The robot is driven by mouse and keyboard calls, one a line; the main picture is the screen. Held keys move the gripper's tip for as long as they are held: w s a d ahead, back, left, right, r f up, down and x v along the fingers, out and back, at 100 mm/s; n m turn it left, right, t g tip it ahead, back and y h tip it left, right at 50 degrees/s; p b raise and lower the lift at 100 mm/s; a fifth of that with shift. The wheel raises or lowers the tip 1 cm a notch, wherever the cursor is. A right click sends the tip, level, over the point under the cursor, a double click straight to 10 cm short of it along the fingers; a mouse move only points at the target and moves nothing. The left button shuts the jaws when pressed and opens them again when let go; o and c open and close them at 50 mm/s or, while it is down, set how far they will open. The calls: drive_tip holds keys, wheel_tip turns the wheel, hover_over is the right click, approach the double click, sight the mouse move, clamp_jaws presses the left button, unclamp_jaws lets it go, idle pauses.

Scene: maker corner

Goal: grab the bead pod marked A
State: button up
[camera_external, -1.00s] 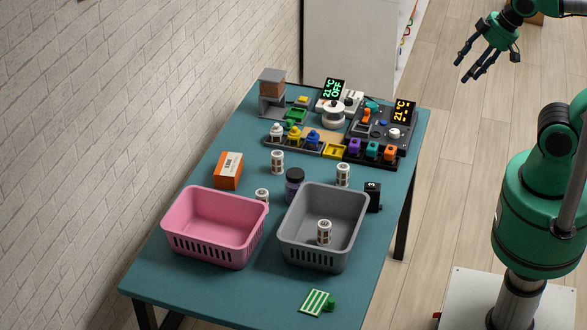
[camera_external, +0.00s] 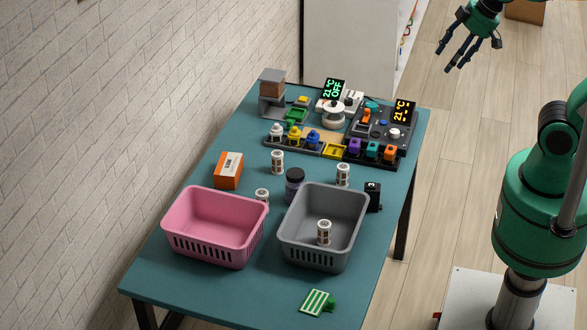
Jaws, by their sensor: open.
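Several small white bead pods with dark bands are on the teal table. One pod (camera_external: 277,161) stands near the orange box, and another pod (camera_external: 343,174) stands behind the grey basket. A third pod (camera_external: 262,196) is partly hidden behind the pink basket, and one more pod (camera_external: 324,232) is inside the grey basket. The pods' letters are too small to read, so I cannot tell which is marked A. My gripper (camera_external: 456,60) is open and empty, high at the top right, beyond the table's right edge and apart from every pod.
The pink basket (camera_external: 186,240) and grey basket (camera_external: 292,250) fill the table's middle. A dark jar (camera_external: 294,186), an orange box (camera_external: 228,171) and a black block (camera_external: 373,197) stand near the pods. Machines and colored bottles crowd the back. The teal table (camera_external: 240,293) is mostly clear in front.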

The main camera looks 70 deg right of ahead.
drive_tip(key=w+r+p, duration=0.1)
drive_tip(key=w+r, duration=0.1)
drive_tip(key=w, duration=0.8)
drive_tip(key=n+g+p, duration=0.4)
drive_tip(key=g+p, duration=0.1)
hover_over(277, 153)
wheel_tip(277, 153, down, 41)
drive_tip(key=shift+r, duration=0.15)
drive_tip(key=shift+a, duration=0.1)
drive_tip(key=shift+f, duration=4.3)
drive_tip(key=shift+f, duration=0.15)
